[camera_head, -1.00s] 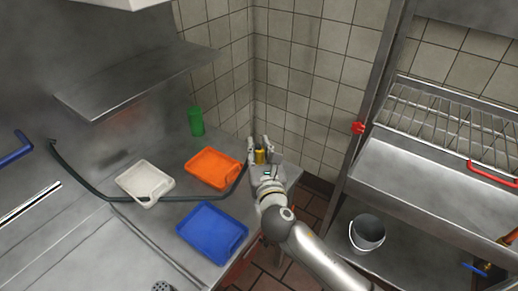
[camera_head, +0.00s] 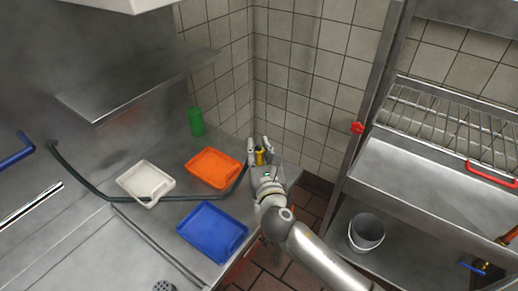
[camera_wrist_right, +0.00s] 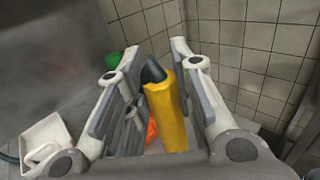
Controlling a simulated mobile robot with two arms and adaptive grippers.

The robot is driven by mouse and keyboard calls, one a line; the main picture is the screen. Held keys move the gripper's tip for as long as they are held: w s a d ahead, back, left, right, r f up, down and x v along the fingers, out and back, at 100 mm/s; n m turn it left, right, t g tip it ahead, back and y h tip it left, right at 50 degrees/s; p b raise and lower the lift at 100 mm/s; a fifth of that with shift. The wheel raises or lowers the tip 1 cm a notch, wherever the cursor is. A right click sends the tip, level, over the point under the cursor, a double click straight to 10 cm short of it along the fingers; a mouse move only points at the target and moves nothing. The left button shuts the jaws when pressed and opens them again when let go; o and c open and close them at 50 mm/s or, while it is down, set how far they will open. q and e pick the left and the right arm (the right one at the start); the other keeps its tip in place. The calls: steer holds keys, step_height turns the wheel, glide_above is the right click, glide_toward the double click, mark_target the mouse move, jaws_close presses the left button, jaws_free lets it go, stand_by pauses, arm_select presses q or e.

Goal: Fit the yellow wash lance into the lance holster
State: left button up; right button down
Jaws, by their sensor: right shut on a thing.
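The yellow wash lance (camera_head: 260,158) is between the fingers of my right gripper (camera_head: 258,145), near the corner end of the steel counter. In the right wrist view, the lance (camera_wrist_right: 167,117) shows as a thick yellow body with a dark tip, tilted slightly, between the two fingers of the right gripper (camera_wrist_right: 158,62). The right gripper is shut on it. A dark hose (camera_head: 115,199) runs across the counter towards this gripper. I cannot pick out the lance holster in either view. My left gripper is not in view.
On the steel counter (camera_head: 135,225) are an orange tray (camera_head: 213,168), a blue tray (camera_head: 212,232), a white tray (camera_head: 146,183) and a green cup (camera_head: 196,121). Tiled walls meet behind the gripper. A rack with a grey bucket (camera_head: 366,232) stands at right.

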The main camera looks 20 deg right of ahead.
steer(key=shift+r, duration=0.1)
stand_by(0.7)
steer(key=shift+f+b, duration=1.65)
steer(key=shift+f, duration=0.95)
steer(key=c, duration=1.2)
jaws_free()
steer(key=shift+o, duration=0.2)
steer(key=shift+s, duration=0.1)
glide_toward(259, 164)
steer(key=shift+s+d+f, duration=0.1)
steer(key=shift+s+f, duration=0.25)
steer(key=shift+f, duration=0.35)
